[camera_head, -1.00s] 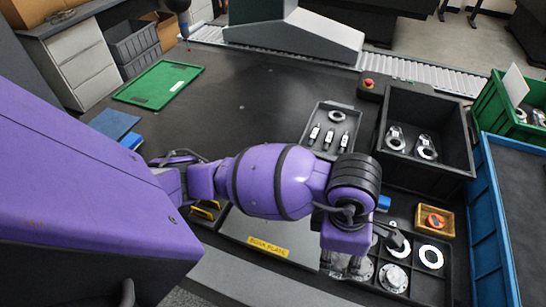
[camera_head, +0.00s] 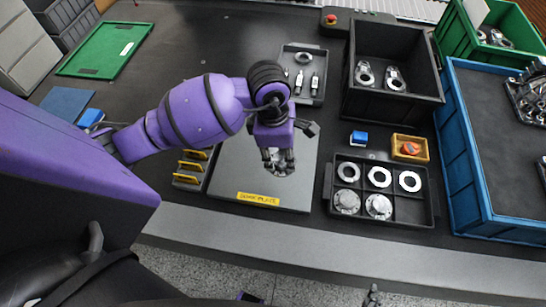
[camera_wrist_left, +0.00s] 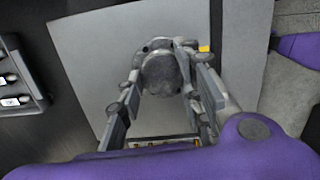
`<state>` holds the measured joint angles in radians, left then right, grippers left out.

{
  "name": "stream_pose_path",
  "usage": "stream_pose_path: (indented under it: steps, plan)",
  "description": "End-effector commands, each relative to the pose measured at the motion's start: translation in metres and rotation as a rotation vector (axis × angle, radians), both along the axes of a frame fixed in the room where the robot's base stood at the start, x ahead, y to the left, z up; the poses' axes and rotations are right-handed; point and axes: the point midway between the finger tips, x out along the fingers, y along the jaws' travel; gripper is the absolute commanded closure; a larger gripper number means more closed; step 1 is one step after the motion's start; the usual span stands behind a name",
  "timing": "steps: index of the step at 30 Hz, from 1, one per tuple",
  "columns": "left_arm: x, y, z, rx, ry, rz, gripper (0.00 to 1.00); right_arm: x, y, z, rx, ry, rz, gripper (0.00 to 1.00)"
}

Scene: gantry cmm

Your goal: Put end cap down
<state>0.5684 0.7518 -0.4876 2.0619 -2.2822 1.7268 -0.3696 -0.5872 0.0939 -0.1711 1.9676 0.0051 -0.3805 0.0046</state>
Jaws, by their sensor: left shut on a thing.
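My left gripper (camera_head: 278,160) is shut on a round grey metal end cap (camera_head: 282,168). It holds the cap over the grey work plate (camera_head: 225,175), which has a yellow label at its front edge. In the left wrist view the end cap (camera_wrist_left: 160,72) sits between the two fingers, with the plate (camera_wrist_left: 85,50) behind it. I cannot tell whether the cap touches the plate. Two similar flanged caps (camera_head: 346,202) (camera_head: 379,206) lie in the front compartments of a black divided tray (camera_head: 408,215). A small dark part at the bottom edge may be my right gripper (camera_head: 372,296).
White rings (camera_head: 379,177) fill the tray's back row. A blue block (camera_head: 358,138) and a yellow box (camera_head: 425,150) stand behind it. Yellow-topped holders (camera_head: 190,167) flank the plate's left. A black bin (camera_head: 395,107) and a blue bin (camera_head: 462,170) stand to the right.

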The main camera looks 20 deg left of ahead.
Motion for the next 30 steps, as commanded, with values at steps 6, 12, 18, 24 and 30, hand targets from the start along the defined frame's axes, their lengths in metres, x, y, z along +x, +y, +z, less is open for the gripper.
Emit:
stream_pose_path:
  steps: [6, 12, 18, 24, 30]
  plan:
    - [0.016, 0.02, -0.036, -0.002, 0.006, 0.0, 0.99, -0.003, 0.004, -0.003, 0.007, 0.007, 0.0, 1.0]
    - [0.021, 0.026, -0.046, -0.003, 0.004, -0.001, 0.99, -0.003, 0.006, -0.004, 0.012, 0.008, -0.008, 1.0]
    - [0.024, 0.03, -0.073, -0.004, 0.007, 0.0, 0.99, -0.004, 0.007, -0.005, 0.014, 0.009, -0.011, 1.0]
    - [0.025, 0.03, -0.083, -0.002, 0.002, -0.002, 0.99, -0.003, 0.004, -0.004, 0.01, 0.006, -0.013, 1.0]
    - [0.025, 0.03, -0.084, -0.001, 0.004, -0.001, 0.99, -0.004, 0.001, -0.004, 0.004, 0.007, -0.009, 1.0]
